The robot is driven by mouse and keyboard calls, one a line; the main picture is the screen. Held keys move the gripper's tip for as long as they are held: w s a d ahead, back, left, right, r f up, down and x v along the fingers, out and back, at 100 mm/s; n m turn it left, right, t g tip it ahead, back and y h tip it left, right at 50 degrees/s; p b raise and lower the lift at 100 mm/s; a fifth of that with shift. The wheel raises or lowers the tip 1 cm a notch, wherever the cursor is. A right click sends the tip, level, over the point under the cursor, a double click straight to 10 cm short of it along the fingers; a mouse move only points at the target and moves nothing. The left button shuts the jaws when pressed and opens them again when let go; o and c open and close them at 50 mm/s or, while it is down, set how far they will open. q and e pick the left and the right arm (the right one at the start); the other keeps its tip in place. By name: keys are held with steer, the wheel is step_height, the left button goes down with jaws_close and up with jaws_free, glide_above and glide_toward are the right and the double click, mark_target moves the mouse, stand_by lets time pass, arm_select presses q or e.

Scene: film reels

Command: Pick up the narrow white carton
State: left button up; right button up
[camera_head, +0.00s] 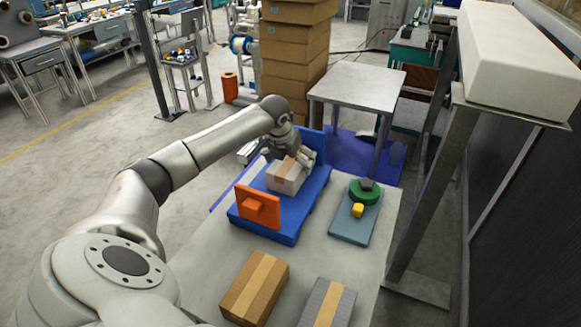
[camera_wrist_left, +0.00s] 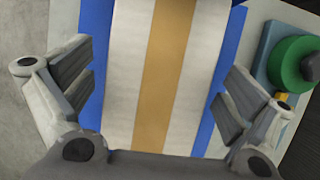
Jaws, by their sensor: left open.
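The narrow white carton (camera_head: 287,180) with a tan tape strip sits on the blue tray (camera_head: 283,233) on the table. It fills the middle of the left wrist view (camera_wrist_left: 122,85). My left gripper (camera_head: 290,157) is at the carton's far end, over its top as seen from the head. In the left wrist view my open gripper (camera_wrist_left: 160,70) has one finger on each side of the carton, with blue showing between carton and fingers. The lower part of the carton's far end is hidden by the gripper.
An orange bracket (camera_head: 258,208) stands on the tray's near left. A blue-grey mat (camera_head: 350,228) with a green round part (camera_head: 364,194) and yellow block (camera_head: 357,210) lies right. A brown carton (camera_head: 254,287) and grey carton (camera_head: 327,305) are at the front.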

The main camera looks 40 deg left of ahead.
arm_select(q)
steer(key=shift+w+f, duration=0.15)
steer(key=shift+f, duration=0.2)
steer(key=c, duration=1.1)
steer(key=shift+r, duration=0.1)
steer(key=shift+c, duration=0.7)
